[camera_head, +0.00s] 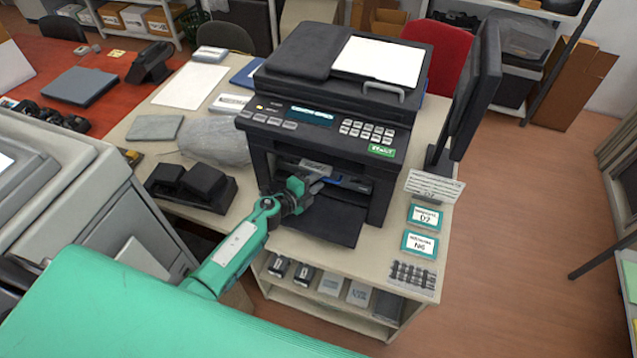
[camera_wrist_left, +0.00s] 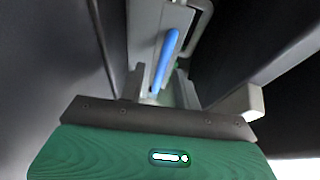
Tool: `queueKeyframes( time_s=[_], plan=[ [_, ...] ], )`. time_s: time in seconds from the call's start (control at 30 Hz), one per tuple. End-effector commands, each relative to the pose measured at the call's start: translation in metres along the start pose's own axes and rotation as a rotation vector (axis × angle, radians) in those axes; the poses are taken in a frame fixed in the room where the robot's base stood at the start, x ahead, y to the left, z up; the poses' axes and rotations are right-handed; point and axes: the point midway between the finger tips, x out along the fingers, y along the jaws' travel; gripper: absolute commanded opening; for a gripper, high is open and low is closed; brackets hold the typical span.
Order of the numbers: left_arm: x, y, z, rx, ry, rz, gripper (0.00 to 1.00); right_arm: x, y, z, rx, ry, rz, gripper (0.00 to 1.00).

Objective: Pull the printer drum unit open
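The black printer (camera_head: 340,105) stands on the beige table with its front open and a dark flap folded down. Inside the front opening is a grey drum unit with a blue bar (camera_head: 345,182), largely hidden by the gripper and the printer's shell. My left gripper (camera_head: 312,180) reaches into the mouth of the opening. In the left wrist view the blue bar (camera_wrist_left: 167,58) lies ahead, between the spread fingers of the left gripper (camera_wrist_left: 180,92). The gripper looks open, and I see no grip on the bar. My right gripper is not in view.
A monitor (camera_head: 472,90) stands right of the printer. Labelled cards (camera_head: 424,217) lie on the table's right front corner. A black device (camera_head: 190,185) and a clear bag (camera_head: 215,140) lie left of the printer. A grey cabinet (camera_head: 70,190) stands at the left.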

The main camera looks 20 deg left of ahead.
Motion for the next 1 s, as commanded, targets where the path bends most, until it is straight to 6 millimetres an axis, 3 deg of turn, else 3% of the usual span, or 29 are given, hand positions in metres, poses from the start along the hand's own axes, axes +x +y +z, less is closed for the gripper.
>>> queueKeyframes(
  time_s=[0.4, 0.6, 1.0],
  plan=[
    [0.009, 0.000, 0.000, -0.001, 0.000, 0.000, 0.32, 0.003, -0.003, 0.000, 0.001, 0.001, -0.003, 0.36],
    [0.009, 0.000, 0.000, 0.000, 0.000, 0.000, 0.00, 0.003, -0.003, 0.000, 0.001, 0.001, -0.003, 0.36],
    [0.004, 0.002, 0.010, 0.001, 0.000, 0.003, 0.00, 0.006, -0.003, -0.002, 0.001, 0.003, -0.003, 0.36]
  ],
)
